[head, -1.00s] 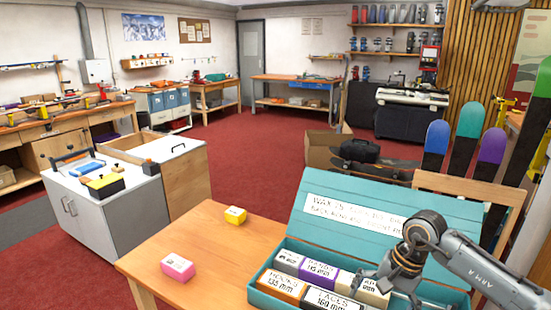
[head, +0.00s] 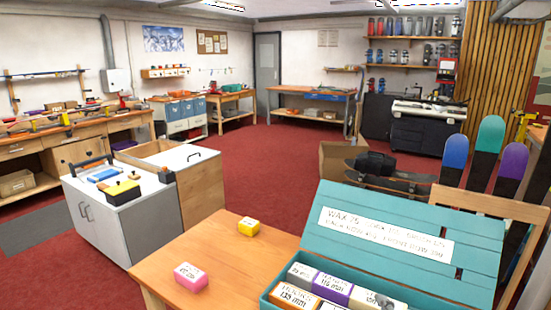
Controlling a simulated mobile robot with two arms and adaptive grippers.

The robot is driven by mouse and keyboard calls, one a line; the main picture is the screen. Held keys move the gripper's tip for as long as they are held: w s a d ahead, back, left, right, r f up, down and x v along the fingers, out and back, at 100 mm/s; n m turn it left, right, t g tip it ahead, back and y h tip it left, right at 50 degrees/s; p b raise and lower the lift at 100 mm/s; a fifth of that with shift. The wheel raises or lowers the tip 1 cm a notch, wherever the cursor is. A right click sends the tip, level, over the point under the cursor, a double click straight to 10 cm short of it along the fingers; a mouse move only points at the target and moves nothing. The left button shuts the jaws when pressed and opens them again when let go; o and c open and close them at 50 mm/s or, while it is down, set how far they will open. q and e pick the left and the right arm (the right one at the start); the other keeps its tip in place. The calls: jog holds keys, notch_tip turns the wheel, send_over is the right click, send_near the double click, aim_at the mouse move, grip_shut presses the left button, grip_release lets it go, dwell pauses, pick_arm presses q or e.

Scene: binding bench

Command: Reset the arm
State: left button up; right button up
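Neither of my grippers shows in the head view now, and no part of the right arm is seen over the box. The open teal box (head: 265,291) stands on the wooden table (head: 215,262) at the lower right, its labelled lid (head: 400,265) tilted up behind it. White, purple and orange labelled cartons stand in it, among them a purple one (head: 334,287). The bottom of the box is cut off by the frame.
A grey cabinet (head: 105,235) with a black-and-yellow item (head: 122,191) on top stands left of the table. Red carpet (head: 270,170) lies open in the middle.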

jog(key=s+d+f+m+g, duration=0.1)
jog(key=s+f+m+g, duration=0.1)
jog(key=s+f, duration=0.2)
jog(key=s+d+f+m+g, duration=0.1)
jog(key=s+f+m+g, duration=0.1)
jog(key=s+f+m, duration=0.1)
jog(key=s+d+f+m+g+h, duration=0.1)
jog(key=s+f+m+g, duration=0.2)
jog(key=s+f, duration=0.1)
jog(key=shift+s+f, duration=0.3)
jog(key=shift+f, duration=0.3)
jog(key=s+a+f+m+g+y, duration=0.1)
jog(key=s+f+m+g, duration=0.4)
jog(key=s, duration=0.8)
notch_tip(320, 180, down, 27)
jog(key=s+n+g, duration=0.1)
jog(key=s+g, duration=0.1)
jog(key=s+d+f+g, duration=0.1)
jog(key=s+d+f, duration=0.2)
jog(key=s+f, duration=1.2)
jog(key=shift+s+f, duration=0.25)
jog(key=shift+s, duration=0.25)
